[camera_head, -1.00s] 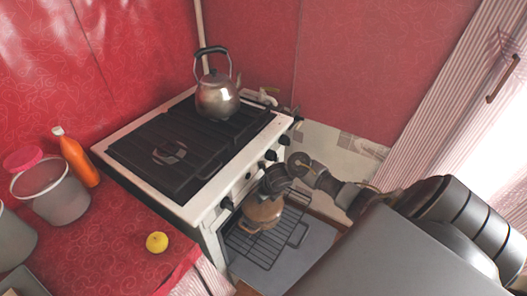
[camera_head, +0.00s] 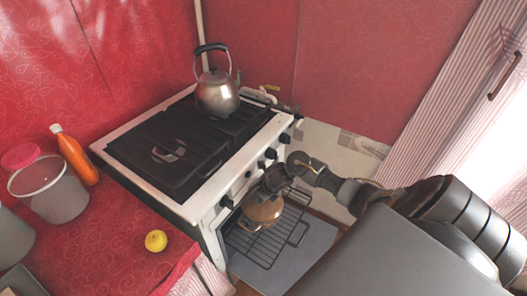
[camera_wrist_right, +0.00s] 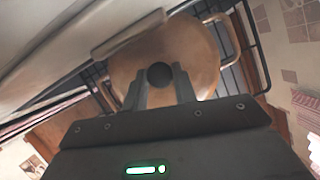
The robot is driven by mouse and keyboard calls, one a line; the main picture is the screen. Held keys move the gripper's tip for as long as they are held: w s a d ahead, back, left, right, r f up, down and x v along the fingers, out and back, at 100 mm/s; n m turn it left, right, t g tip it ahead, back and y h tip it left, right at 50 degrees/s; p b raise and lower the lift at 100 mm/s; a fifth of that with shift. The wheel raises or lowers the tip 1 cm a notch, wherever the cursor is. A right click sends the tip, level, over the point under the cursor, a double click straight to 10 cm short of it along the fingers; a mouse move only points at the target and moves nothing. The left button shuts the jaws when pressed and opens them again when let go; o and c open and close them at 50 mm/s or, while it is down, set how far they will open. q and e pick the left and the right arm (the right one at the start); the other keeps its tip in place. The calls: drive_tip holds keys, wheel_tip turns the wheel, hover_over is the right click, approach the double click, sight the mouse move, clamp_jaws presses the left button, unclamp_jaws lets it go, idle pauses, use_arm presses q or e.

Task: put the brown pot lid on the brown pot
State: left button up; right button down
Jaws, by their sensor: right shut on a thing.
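The brown pot (camera_head: 262,217) stands on the wire rack in front of the stove's oven. Its loop handle (camera_wrist_right: 232,45) shows in the right wrist view. The brown pot lid (camera_wrist_right: 185,50) is over the pot and covers its opening. Its dark round knob (camera_wrist_right: 160,74) is between the fingers of my right gripper (camera_wrist_right: 161,82), which is shut on it. My right gripper (camera_head: 272,184) also shows above the pot in the head view. I cannot tell whether the lid fully touches the rim. My left gripper is not in view.
The white stove (camera_head: 204,207) stands close beside the pot, with knobs on its front. A kettle (camera_head: 217,94) is on top. The wire rack (camera_head: 262,246) is bare in front of the pot. A lemon (camera_head: 156,241), an orange bottle (camera_head: 75,157) and a bucket (camera_head: 48,192) are on the red counter.

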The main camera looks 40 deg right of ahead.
drive_tip(key=c, duration=1)
unclamp_jaws()
drive_tip(key=shift+c, duration=0.2)
drive_tip(key=shift+r, duration=0.1)
